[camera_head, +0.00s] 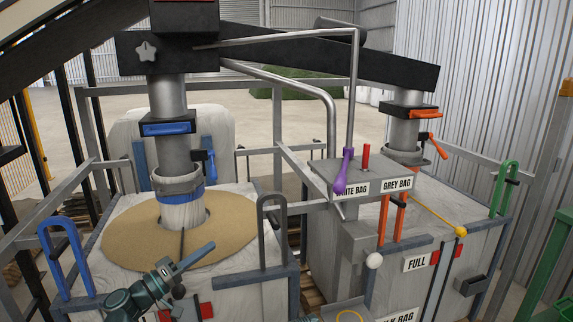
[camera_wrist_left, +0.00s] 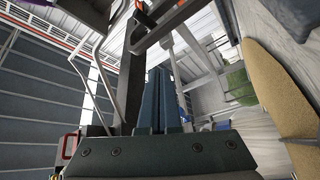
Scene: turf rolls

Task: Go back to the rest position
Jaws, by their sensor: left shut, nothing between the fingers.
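My left gripper (camera_head: 206,249) is in the lower left of the head view, its fingers together and pointing up and to the right. It is in front of the left white bag (camera_head: 105,285) and its tan round top (camera_head: 125,232), with nothing held. In the left wrist view the two blue-grey fingers (camera_wrist_left: 154,100) stand side by side, closed and empty. Whether the fingers touch the bag top behind them I cannot tell. My right gripper does not show; only a small dark teal piece is at the bottom edge of the head view.
A grey upright loop (camera_head: 262,230) and a blue loop (camera_head: 62,250) flank the left bag.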

